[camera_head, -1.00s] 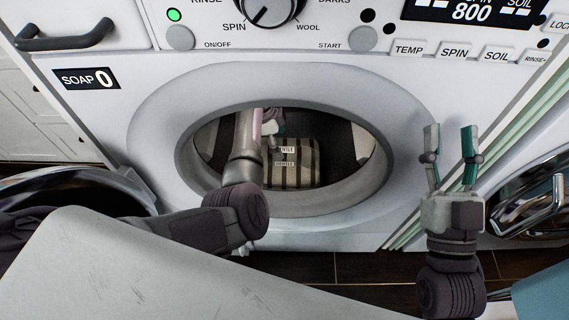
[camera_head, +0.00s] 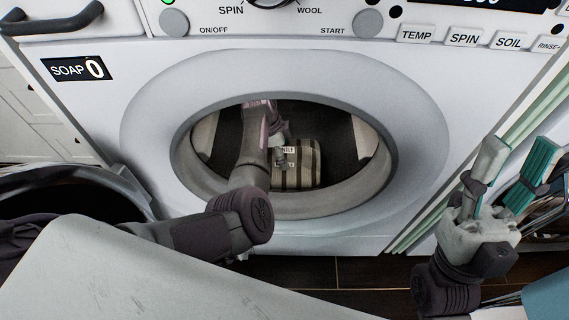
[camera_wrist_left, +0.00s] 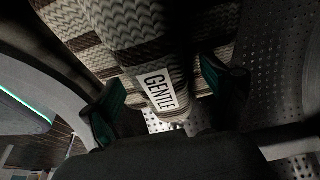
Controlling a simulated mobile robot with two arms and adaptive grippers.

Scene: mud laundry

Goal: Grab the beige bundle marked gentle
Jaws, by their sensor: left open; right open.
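The beige and dark striped bundle (camera_head: 308,165) sits inside the washer's drum, right of my left gripper (camera_head: 280,150). In the left wrist view the bundle (camera_wrist_left: 135,35) fills the top middle, and its white label (camera_wrist_left: 163,90) reads GENTLE. My left arm goes in through the round opening. In the left wrist view the left gripper (camera_wrist_left: 160,98) is open, with one teal-padded finger on each side of the labelled part; whether they touch it I cannot tell. My right gripper (camera_head: 515,165) is open and empty, outside the washer at the right.
The washer's round rim (camera_head: 395,190) surrounds my left arm. Perforated drum wall (camera_wrist_left: 280,70) lies right of the bundle.

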